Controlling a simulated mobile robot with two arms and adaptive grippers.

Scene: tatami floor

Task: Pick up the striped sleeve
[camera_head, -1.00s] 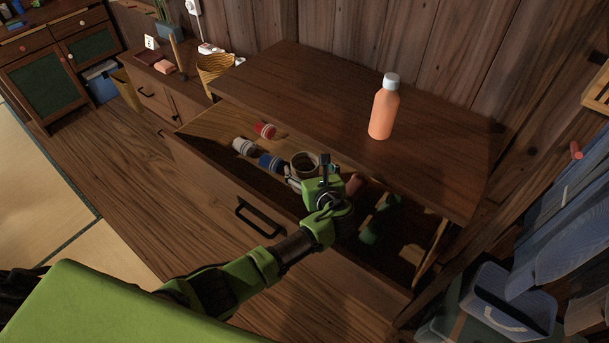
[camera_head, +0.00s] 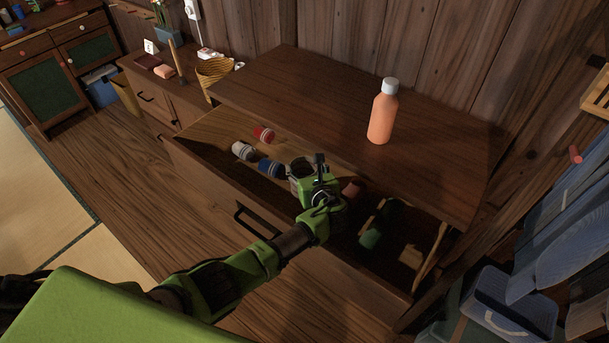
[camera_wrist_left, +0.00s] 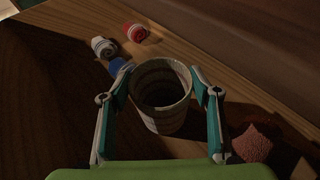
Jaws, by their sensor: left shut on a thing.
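The striped sleeve (camera_wrist_left: 160,92) is a pale, hollow, open-topped cylinder with faint bands. In the left wrist view it stands between the two fingers of my left gripper (camera_wrist_left: 162,98), which is shut on it. In the head view my left gripper (camera_head: 305,172) is inside the open drawer (camera_head: 222,188), and it hides most of the sleeve. My right gripper is in neither current view.
Near the sleeve lie a blue roll (camera_head: 271,168), a white roll (camera_head: 243,150) and a red roll (camera_head: 264,134). A green item (camera_head: 371,238) is at the drawer's right. An orange bottle (camera_head: 382,115) stands on the cabinet top (camera_head: 320,90), which overhangs the drawer.

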